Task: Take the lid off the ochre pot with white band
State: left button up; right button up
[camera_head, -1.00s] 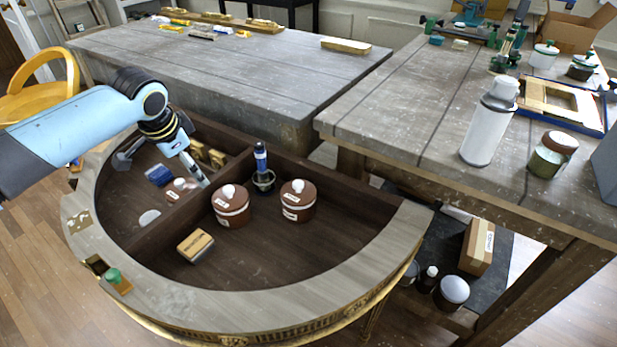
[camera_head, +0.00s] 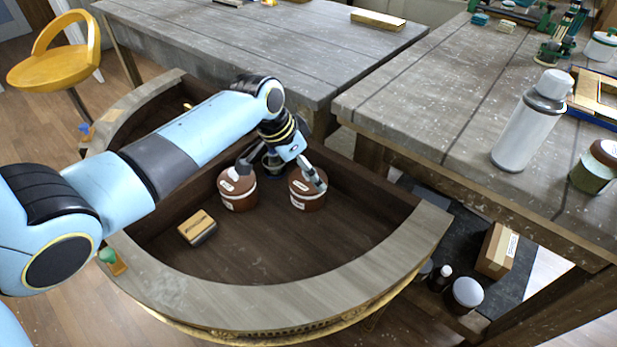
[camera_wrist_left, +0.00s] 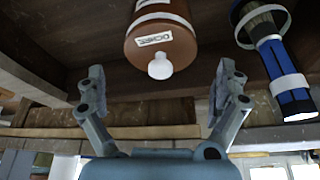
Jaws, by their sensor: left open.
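Two similar brownish pots with white bands and labels, a left pot (camera_head: 236,198) and a right pot (camera_head: 306,202), stand side by side in the curved console's large compartment. I cannot tell from colour which is the ochre one. My left gripper (camera_head: 282,174) is open, its fingers spread over the two pots and partly hiding their lids. In the left wrist view one lidded pot (camera_wrist_left: 165,38) with a white knob (camera_wrist_left: 160,66) shows beyond the open, empty fingers (camera_wrist_left: 158,85), apart from them. My right gripper is not in view.
A blue-handled object (camera_wrist_left: 285,75) stands close to the pot in the left wrist view. A tan and dark block (camera_head: 198,227) lies in the compartment at left. The console's raised rim (camera_head: 290,285) curves around the front.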

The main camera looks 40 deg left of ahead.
pick_arm(q)
jog(key=x, duration=0.2)
jog(key=shift+w+f, duration=0.15)
jog(key=shift+f, duration=0.1)
jog(key=c, duration=1.1)
jog(key=shift+r, duration=0.1)
